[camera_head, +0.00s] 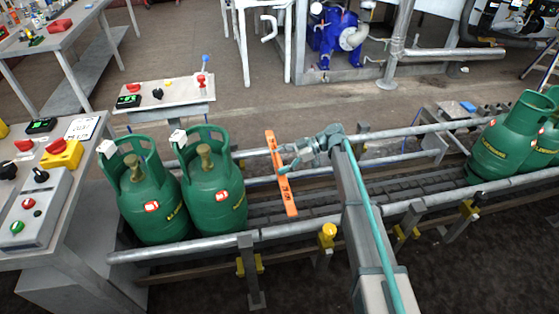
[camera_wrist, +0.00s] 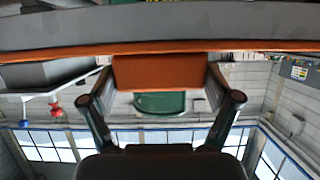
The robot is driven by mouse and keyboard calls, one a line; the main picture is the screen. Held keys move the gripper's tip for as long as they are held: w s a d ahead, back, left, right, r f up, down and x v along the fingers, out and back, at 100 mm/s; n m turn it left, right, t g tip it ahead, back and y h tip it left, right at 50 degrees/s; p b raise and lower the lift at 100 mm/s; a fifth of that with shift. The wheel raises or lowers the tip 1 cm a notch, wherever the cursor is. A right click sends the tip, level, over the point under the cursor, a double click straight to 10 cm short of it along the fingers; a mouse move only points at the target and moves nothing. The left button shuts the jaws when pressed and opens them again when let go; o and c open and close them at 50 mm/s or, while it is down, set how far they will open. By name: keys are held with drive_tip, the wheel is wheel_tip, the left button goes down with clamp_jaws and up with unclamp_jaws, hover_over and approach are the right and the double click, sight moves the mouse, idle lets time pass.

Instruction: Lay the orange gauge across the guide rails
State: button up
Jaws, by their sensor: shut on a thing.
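The orange gauge (camera_head: 286,192) is a long flat bar held over the conveyor, between the green cylinders and my arm. In the head view its far end appears beyond the far guide rail (camera_head: 395,132), and its near end appears just short of the near guide rail (camera_head: 290,232). I cannot tell whether it touches either rail. My gripper (camera_head: 285,168) is shut on the gauge near its middle. In the wrist view, the gauge's orange block (camera_wrist: 155,72) sits between my two fingers (camera_wrist: 160,82), and the bar spans the picture's width.
Two green gas cylinders (camera_head: 147,205) (camera_head: 215,195) stand on the conveyor left of the gauge. More cylinders (camera_head: 500,140) stand at the right end. A control desk (camera_head: 75,195) is at the left, and a smaller panel (camera_head: 180,93) is behind the conveyor. Yellow-knobbed brackets (camera_head: 327,236) line the near rail.

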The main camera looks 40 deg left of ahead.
drive_tip(key=shift+f+b, duration=0.85)
drive_tip(key=shift+f, duration=0.75)
drive_tip(key=shift+b, duration=1.15)
idle(0.8)
drive_tip(key=shift+f+b, duration=1.65)
drive_tip(key=shift+f, duration=0.7)
drive_tip(key=o, duration=1.2)
drive_tip(key=shift+w+d, duration=0.1)
drive_tip(key=v, duration=1.1)
drive_tip(key=shift+w+d+r, duration=0.2)
drive_tip(key=shift+w+r, duration=0.05)
drive_tip(key=shift+w, duration=0.1)
